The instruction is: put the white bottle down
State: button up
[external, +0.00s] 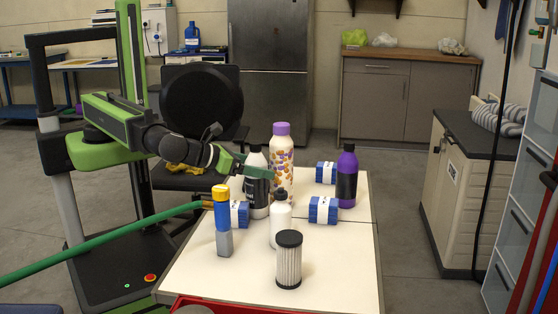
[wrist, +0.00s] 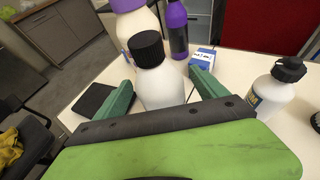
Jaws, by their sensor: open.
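A white bottle with a black cap (wrist: 160,84) stands between the open fingers of my gripper (wrist: 163,92), with a gap visible at the right finger. In the external view this bottle (external: 257,204) appears upright on the white table, partly hidden by my gripper (external: 258,171), which reaches in from the left at its upper part. A second, smaller white bottle with a dark cap (external: 280,224) stands in front of it; it shows at the right in the wrist view (wrist: 268,98).
The table (external: 340,270) also holds a tall purple-capped bottle (external: 281,160), a purple bottle (external: 347,180), several blue boxes (external: 323,210), a black-topped pleated filter (external: 289,265) and a blue-and-yellow item (external: 222,225). A black flat thing (wrist: 103,101) lies left of my gripper. The table's front right is clear.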

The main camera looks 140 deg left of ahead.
grip_shut()
jog(key=shift+r, duration=0.1)
dwell(0.4)
